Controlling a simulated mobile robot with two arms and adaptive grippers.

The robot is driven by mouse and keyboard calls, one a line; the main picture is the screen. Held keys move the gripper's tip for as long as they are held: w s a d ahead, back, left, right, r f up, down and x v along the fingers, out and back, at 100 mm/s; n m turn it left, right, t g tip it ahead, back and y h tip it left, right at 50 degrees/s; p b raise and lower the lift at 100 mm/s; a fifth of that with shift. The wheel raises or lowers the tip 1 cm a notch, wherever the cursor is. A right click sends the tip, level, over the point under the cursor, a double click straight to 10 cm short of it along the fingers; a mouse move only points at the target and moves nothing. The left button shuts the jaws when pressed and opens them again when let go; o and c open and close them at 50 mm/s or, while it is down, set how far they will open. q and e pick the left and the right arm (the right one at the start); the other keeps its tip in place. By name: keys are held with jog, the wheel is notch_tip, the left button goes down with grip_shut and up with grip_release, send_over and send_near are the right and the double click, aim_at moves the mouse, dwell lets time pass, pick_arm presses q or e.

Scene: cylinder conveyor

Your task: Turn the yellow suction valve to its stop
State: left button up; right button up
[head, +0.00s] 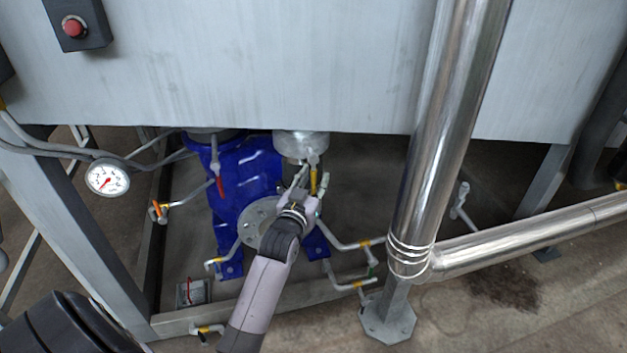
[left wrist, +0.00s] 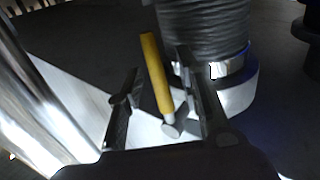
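The yellow suction valve's lever (head: 313,182) is below the round metal fitting at the middle of the head view, in front of the blue pump. It also shows in the left wrist view (left wrist: 155,72) as a yellow handle with a pale metal lower end. My left gripper (head: 306,183) is at the lever, and its fingers are apart. In the left wrist view the lever stands between the two open fingers (left wrist: 158,64), with a visible gap on each side. The gripper hides part of the valve in the head view. My right gripper is not in view.
The blue pump (head: 245,175) stands behind the gripper, under the grey panel (head: 250,70). A shiny vertical pipe (head: 440,120) stands to the right. A pressure gauge (head: 107,178), a red-handled valve (head: 220,187) and thin pipes crowd the left side.

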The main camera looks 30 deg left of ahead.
pick_arm(q)
jog(key=shift+c, duration=0.5)
grip_shut()
